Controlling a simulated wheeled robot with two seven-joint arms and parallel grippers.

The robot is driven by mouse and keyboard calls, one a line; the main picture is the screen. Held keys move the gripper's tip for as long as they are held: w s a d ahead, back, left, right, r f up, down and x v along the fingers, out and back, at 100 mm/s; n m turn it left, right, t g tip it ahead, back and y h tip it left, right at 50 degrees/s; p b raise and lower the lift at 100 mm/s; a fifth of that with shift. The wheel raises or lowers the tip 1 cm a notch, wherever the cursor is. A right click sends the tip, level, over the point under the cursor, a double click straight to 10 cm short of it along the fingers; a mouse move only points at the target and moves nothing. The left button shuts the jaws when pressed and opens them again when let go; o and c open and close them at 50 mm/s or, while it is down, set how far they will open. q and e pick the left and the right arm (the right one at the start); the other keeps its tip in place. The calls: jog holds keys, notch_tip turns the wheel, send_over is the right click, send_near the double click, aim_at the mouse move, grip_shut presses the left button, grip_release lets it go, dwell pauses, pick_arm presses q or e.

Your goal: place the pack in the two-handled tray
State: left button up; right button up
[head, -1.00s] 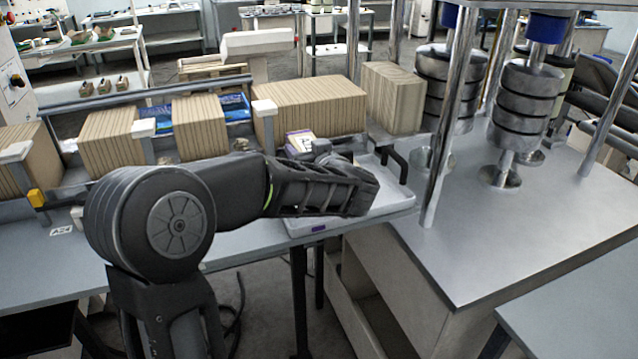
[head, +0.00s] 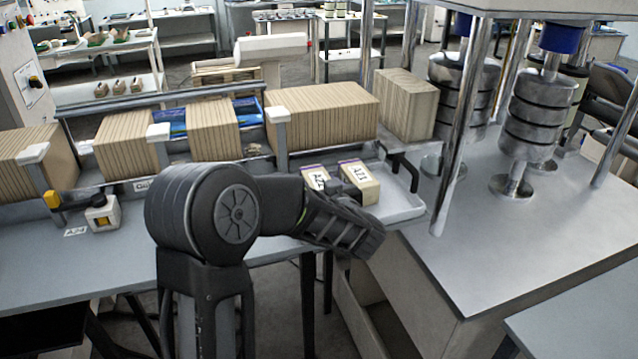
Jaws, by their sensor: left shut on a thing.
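Two small cream packs with purple tops and black labels stand close together in the head view: the left pack (head: 315,176) and the right pack (head: 361,181). My left gripper (head: 342,205) is at their near side and is shut on a pack. Its fingertips are hidden behind the hand, so I cannot tell which pack it holds. The pale two-handled tray (head: 407,209) lies under and behind the hand at the table's right end. Its dark right handle shows; the other handle is hidden. My right gripper is out of view.
Rows of brown cardboard blocks (head: 322,117) stand behind the tray, with upright posts (head: 279,132) before them. A metal post (head: 455,150) and a grey bench (head: 520,230) are right of the tray.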

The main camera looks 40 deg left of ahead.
pick_arm(q)
jog(key=shift+f, duration=0.1)
jog(key=o, duration=1.6)
jog(key=shift+o, duration=0.2)
jog(key=shift+s+d+r, duration=0.1)
jog(key=shift+r, duration=0.1)
jog(key=b+v, duration=0.3)
jog(key=v, duration=0.8)
jog(key=shift+s+d, duration=0.2)
jog(key=shift+d, duration=0.15)
